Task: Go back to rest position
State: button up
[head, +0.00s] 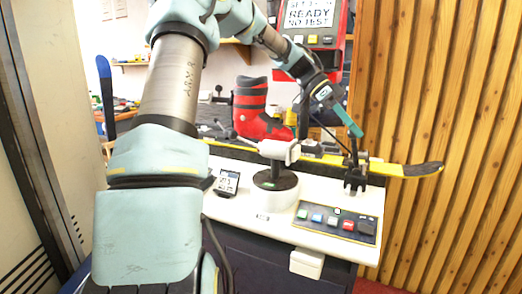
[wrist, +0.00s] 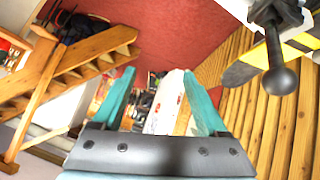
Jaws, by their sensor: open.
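My gripper (head: 350,124) is above the right part of the bench in the head view, near the ski and its black clamp. Its teal fingers also show in the wrist view (wrist: 159,74), spread apart. A pale, red-marked shape shows between them; I cannot tell what it is or how far off, and no grip on it is visible. My arm reaches across the top of the head view and hides part of the background.
A yellow ski (head: 412,169) lies along the white bench (head: 233,205), its tip past the right edge. A red-black boot (head: 264,118) stands behind a white-topped post (head: 275,181). A button panel (head: 337,221) is in front. A black clamp (head: 356,176) stands at right, before a slatted wall (head: 450,80).

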jog(key=s+a+f+n+t+y, duration=0.4)
jog(key=a+f+n, duration=0.4)
jog(key=a+f, duration=0.25)
jog(key=s+a+f+n+t+y, duration=0.1)
jog(key=s+a+n, duration=0.2)
jog(key=a, duration=0.3)
jog(key=s+a+f+n+t+y+p, duration=0.1)
jog(key=s+a+f+n, duration=0.1)
jog(key=a+n, duration=0.3)
jog(key=s+a+f+n+t+y, duration=0.1)
jog(key=s+a+n, duration=0.3)
jog(key=a, duration=0.4)
jog(key=shift+s+a+f, duration=0.3)
jog(key=shift+f, duration=0.15)
jog(key=shift+c, duration=0.4)
